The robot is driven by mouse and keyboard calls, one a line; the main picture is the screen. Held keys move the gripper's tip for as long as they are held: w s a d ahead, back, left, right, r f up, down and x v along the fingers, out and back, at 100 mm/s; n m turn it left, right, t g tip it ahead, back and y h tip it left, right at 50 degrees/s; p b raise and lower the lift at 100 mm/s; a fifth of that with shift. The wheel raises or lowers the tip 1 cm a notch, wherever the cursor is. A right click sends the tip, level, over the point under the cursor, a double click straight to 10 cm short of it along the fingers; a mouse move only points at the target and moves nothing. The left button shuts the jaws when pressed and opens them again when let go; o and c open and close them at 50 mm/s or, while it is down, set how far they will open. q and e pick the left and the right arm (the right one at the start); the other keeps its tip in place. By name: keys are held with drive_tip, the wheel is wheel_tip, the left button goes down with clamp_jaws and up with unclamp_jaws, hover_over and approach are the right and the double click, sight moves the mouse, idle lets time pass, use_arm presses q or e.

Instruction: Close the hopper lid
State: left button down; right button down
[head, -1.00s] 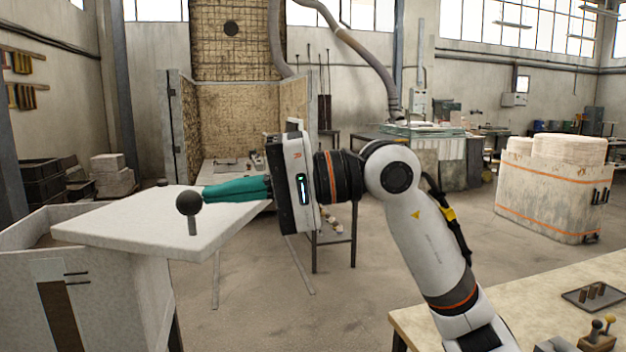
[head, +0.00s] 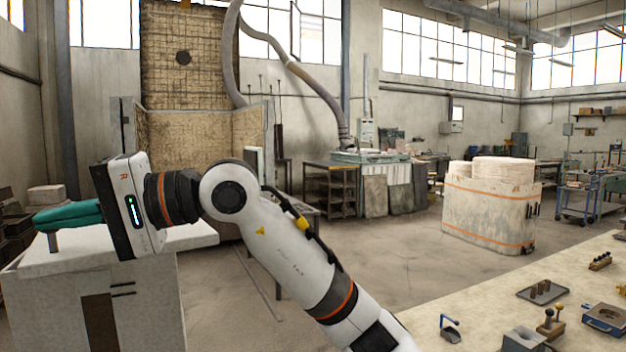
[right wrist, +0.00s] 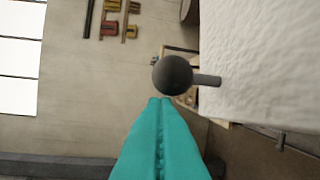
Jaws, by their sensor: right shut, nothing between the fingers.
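The hopper (head: 150,300) is a pale box at the lower left of the head view. Its lid (head: 196,237) is a flat pale slab lying level on top, jutting past the box's right side. In the right wrist view the dark ball knob (right wrist: 172,75) sits just beyond the fingertips (right wrist: 160,100), touching or nearly so, with the white slab (right wrist: 265,60) at right. My left gripper is out of view.
A worktable (head: 480,310) at the lower right holds a dark tray (head: 542,291), a blue-grey mould box (head: 606,319) and small tools. A strapped pale block (head: 490,210) stands on the floor beyond. Open floor lies between the hopper and the worktable.

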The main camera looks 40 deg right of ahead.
sight(37, 256)
drive_tip(key=w+a, duration=0.2)
drive_tip(key=shift+w+a, duration=0.3)
drive_tip(key=shift+w, duration=0.05)
drive_tip(key=shift+w+a, duration=0.4)
drive_tip(key=shift+w, duration=0.15)
